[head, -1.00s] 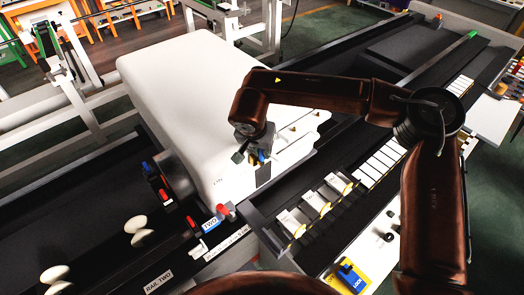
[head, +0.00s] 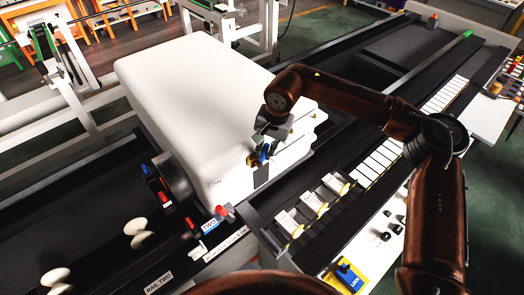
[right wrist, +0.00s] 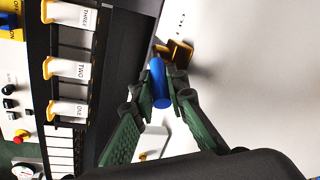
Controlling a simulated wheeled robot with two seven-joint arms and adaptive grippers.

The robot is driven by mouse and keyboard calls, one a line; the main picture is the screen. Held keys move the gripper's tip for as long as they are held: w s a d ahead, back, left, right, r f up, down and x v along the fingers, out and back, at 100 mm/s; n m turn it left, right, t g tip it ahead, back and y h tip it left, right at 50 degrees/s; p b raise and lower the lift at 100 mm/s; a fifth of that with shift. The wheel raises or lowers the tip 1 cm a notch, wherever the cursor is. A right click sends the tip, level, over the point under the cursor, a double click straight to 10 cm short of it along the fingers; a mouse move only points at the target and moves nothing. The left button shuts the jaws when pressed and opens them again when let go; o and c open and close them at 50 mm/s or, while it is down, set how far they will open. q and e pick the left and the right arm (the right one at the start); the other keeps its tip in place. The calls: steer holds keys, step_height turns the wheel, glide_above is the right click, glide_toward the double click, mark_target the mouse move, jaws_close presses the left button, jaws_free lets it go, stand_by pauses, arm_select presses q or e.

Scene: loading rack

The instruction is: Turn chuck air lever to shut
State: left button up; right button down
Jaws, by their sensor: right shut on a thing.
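The chuck air lever shows as a blue handle (right wrist: 158,84) on a brass valve (right wrist: 176,50) at the white machine housing (right wrist: 245,60). In the head view the blue handle (head: 264,153) is small and partly hidden by my gripper, at the housing's front face. My right gripper (right wrist: 167,88) has its green fingers closed in on the blue handle, one on each side. In the head view my right gripper (head: 262,146) is at the front of the housing (head: 190,90). My left gripper is not in view.
A rack of white labelled parts (head: 312,201) stands right of the housing. Red and blue levers (head: 150,170) and a red knob (head: 226,211) are left of and below the valve.

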steer(key=shift+w+d+f+g+y+b, duration=0.2)
steer(key=shift+w+d+g+y, duration=0.15)
steer(key=shift+y, duration=0.25)
steer(key=shift+w+d+f+g+y+b, duration=0.15)
steer(key=shift+d+f+g+y, duration=0.1)
steer(key=shift+g+y, duration=0.3)
steer(key=shift+r, duration=0.1)
steer(key=c, duration=1.9)
jaws_free()
steer(key=v, duration=1.2)
steer(key=shift+d, duration=0.1)
steer(key=shift+c, duration=0.3)
